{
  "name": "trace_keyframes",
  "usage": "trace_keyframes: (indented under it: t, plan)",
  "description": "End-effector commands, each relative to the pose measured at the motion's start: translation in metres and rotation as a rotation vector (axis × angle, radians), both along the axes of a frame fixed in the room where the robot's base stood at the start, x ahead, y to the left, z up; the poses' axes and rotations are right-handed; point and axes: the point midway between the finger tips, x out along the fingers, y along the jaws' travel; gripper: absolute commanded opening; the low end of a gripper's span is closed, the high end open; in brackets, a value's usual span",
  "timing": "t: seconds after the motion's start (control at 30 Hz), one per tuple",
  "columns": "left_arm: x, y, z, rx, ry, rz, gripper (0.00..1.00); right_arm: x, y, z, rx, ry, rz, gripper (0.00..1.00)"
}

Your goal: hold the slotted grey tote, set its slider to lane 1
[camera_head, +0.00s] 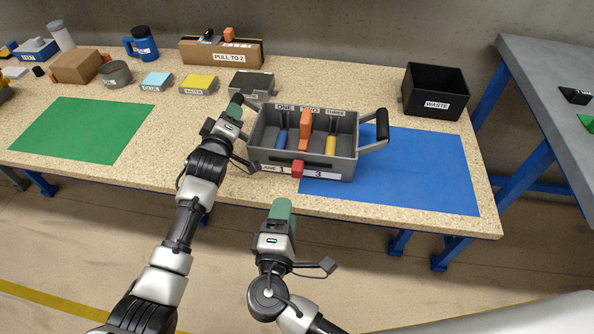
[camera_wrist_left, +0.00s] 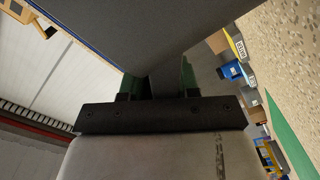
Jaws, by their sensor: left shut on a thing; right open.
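The slotted grey tote (camera_head: 350,150) stands on the bench, over the left part of a blue mat. Its front strip carries a red slider (camera_head: 297,169) between the printed 1 and 3. My left gripper (camera_head: 236,106) is shut on the tote's left handle. In the left wrist view the green fingers sit on either side of a grey piece below the tote wall (camera_wrist_left: 150,35). My right gripper (camera_head: 281,209) is open, in front of the bench edge and below the slider, apart from the tote. Its fingertip gap is hard to see from here.
The tote holds blue, orange and yellow tools in slots marked ONE, TWO and THREE. A black WASTE bin (camera_head: 435,92) stands behind the blue mat (camera_head: 430,170). A green mat (camera_head: 82,130) lies clear at left. A PULL TO 2 box (camera_head: 220,53) and small containers line the back.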

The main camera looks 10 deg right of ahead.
Motion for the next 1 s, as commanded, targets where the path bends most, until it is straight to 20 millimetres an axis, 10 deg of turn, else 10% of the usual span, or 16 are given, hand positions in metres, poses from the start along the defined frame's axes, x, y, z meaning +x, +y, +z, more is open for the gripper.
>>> trace_keyframes:
  t: [0.6, 1.0]
  plan:
    - [-0.0014, 0.0002, -0.0082, 0.005, 0.017, 0.001, 0.00, -0.0007, -0.0049, -0.0071, -1.153, 0.322, -0.015, 0.53]
    - [-0.0014, 0.0002, -0.0082, 0.005, 0.017, 0.001, 0.00, 0.0086, -0.0096, -0.0087, -1.394, 0.392, -0.020, 0.53]
